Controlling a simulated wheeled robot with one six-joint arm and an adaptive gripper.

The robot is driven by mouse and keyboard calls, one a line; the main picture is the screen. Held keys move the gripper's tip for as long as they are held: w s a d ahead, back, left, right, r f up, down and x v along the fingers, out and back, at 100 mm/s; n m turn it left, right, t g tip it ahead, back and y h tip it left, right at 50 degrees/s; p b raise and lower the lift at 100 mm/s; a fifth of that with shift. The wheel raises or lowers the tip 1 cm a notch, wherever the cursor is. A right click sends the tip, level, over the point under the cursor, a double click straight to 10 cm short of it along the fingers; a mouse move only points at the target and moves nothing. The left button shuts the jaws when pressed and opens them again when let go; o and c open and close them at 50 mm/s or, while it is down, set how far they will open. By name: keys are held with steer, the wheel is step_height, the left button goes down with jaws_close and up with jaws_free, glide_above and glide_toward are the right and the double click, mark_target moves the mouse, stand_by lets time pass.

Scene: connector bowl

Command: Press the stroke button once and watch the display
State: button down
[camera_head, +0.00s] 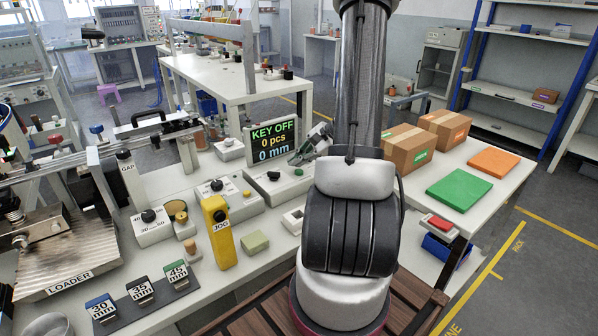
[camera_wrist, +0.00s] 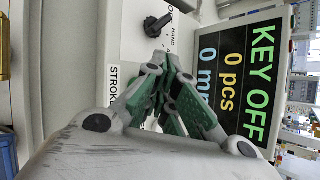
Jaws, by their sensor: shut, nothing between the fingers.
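The display (camera_head: 272,139) stands on the bench and reads KEY OFF, 0 pcs, 0 mm. It also shows sideways in the wrist view (camera_wrist: 237,75), to the right of my gripper. My gripper (camera_head: 296,159) is shut and empty, just in front of the display and above a light control box (camera_head: 278,188). In the wrist view my gripper (camera_wrist: 158,62) points at a light panel (camera_wrist: 130,40) with a black knob (camera_wrist: 157,25). A partly covered label beginning STROK is on it. I cannot make out the stroke button; my fingers hide part of the panel.
A yellow JOG pendant (camera_head: 219,232) stands upright left of my arm. Another control box (camera_head: 217,201) with a black knob is nearby. The loader (camera_head: 70,245) fills the left. Cardboard boxes (camera_head: 408,148) and a green mat (camera_head: 459,188) lie right of my arm.

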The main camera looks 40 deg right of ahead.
mark_target(298, 173)
steer(key=shift+f, duration=0.1)
stand_by(0.6)
steer(key=shift+f, duration=0.35)
steer(key=shift+f, duration=0.5)
stand_by(0.6)
steer(key=shift+r, duration=0.95)
steer(key=shift+r, duration=0.1)
steer(key=shift+r, duration=2.4)
